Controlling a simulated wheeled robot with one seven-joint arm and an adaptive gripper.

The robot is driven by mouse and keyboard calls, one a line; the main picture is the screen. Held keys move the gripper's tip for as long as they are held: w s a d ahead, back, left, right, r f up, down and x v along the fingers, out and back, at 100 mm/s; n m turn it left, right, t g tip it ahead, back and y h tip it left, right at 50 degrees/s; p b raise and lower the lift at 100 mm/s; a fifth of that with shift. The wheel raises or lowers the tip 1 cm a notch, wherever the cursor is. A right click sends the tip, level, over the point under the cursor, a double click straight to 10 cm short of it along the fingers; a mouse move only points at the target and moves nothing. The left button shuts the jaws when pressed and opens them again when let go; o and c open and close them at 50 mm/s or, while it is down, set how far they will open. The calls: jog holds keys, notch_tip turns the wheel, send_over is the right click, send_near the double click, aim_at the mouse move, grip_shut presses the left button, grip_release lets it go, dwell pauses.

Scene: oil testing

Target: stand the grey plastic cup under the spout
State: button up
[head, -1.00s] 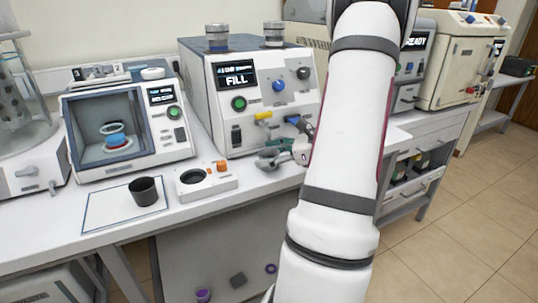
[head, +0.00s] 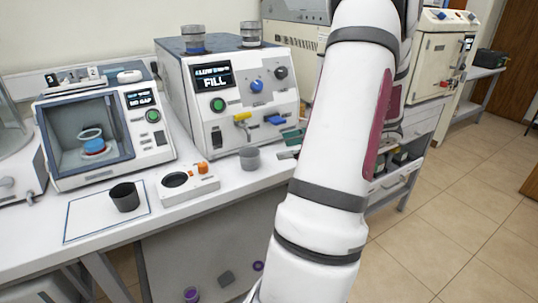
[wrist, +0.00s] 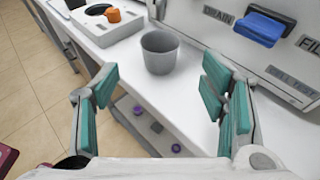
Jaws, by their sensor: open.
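The grey plastic cup (head: 250,158) stands upright on the bench in front of the FILL machine. It is just below the yellow-handled spout (head: 243,120). Whether it is exactly under the outlet, I cannot tell. In the wrist view the cup (wrist: 160,55) is upright and empty-looking, ahead of my gripper (wrist: 160,90). The gripper's green-padded fingers are spread wide, with a gap between them and the cup. In the head view a green finger pad shows to the right of the cup; my arm hides most of the gripper.
A dark cup (head: 126,197) stands on a white outlined mat (head: 82,222) at the left. A white unit with a round dark well and orange knob (head: 203,167) sits left of the grey cup. A blue lever (head: 276,120) juts from the machine front. The bench edge is close.

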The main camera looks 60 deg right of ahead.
jog(key=w+a+r+n+g+y, duration=0.2)
jog(key=w+a+n+g, duration=0.15)
jog(key=a, duration=0.45)
jog(key=w+a+r+n+g+y, duration=0.1)
jog(key=w+a+r+n+g, duration=0.1)
jog(key=a+n, duration=0.45)
jog(key=w+a+r+n+g+y, duration=0.2)
jog(key=w+a+n+g, duration=0.1)
jog(key=a, duration=0.7)
jog(key=s+a+n+g+h, duration=0.1)
jog(key=s+a+n+h, duration=0.3)
jog(key=s+a+n, duration=0.2)
jog(key=s+a+n+g+h, duration=0.2)
jog(key=s+a+n+h, duration=0.2)
jog(key=a+n, duration=0.5)
jog(key=s+n, duration=0.2)
jog(key=n, duration=0.3)
jog(key=shift+s+a, duration=0.15)
jog(key=shift+a, duration=0.25)
